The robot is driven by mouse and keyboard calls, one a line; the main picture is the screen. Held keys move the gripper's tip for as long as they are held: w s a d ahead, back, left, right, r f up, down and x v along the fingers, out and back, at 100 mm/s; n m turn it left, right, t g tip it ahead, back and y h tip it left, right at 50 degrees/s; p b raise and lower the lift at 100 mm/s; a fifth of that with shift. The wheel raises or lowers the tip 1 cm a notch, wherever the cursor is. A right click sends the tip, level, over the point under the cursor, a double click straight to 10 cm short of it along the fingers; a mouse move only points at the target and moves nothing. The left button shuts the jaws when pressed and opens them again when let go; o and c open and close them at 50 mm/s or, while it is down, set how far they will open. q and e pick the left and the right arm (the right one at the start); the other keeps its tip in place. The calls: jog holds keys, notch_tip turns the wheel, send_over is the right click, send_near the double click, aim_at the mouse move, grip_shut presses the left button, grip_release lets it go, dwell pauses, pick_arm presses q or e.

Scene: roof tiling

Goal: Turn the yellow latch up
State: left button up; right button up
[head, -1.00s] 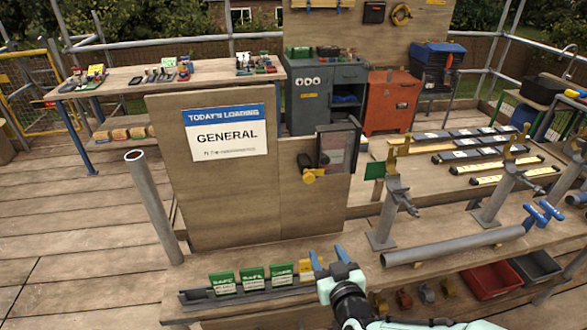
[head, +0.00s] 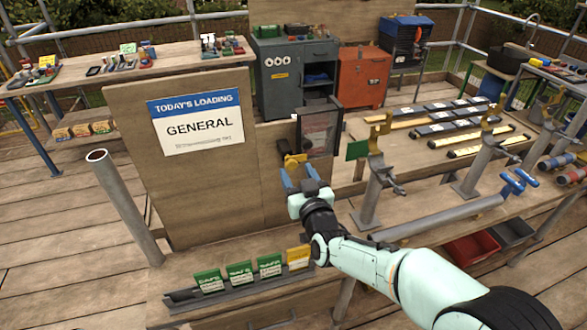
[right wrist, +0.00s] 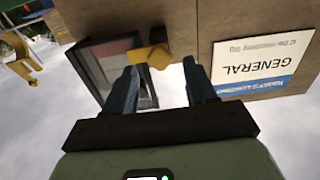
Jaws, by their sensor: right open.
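The yellow latch (head: 294,159) sits on the wooden board at the lower left of a dark-framed clear panel (head: 320,132). I cannot tell whether a finger touches the latch. My left gripper is not in view.
A board with a "GENERAL" sign (head: 198,122) stands left of the latch. An upright grey pipe (head: 125,205) is at its left. Green and yellow cards (head: 239,273) stand in a rack below. A metal post with a yellow hook (head: 376,175) is close on the right.

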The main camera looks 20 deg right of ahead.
aim_at(293, 166)
jog(key=shift+w, duration=1.65)
jog(key=c, duration=1)
jog(key=shift+c, duration=0.2)
